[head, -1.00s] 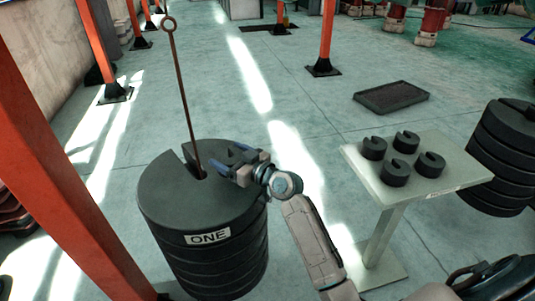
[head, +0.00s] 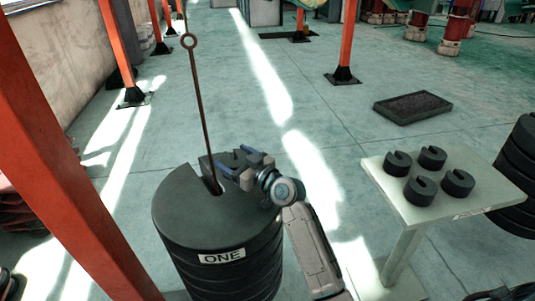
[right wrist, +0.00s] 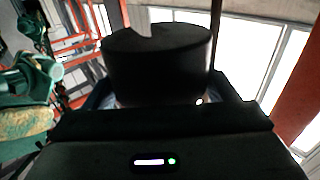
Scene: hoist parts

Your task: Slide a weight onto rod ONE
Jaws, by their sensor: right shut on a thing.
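The rod (head: 203,115), thin and brown with a ring at its top, rises from the slot of the big black weight stack labelled ONE (head: 205,228). My right gripper (head: 240,164) is above the stack, just right of the rod. It is shut on a small black slotted weight (head: 234,158), partly hidden by the fingers. In the right wrist view the held weight (right wrist: 158,65) shows a notch in its top, and the rod (right wrist: 215,22) passes by its right edge. I cannot tell whether the rod is inside the slot. My left gripper is out of view.
Several small slotted weights (head: 432,157) sit on a pale table (head: 395,205) at right. A black tray (head: 412,107) lies on the floor behind it. Another black stack (head: 515,175) stands at the right edge. An orange post (head: 70,190) is close on the left.

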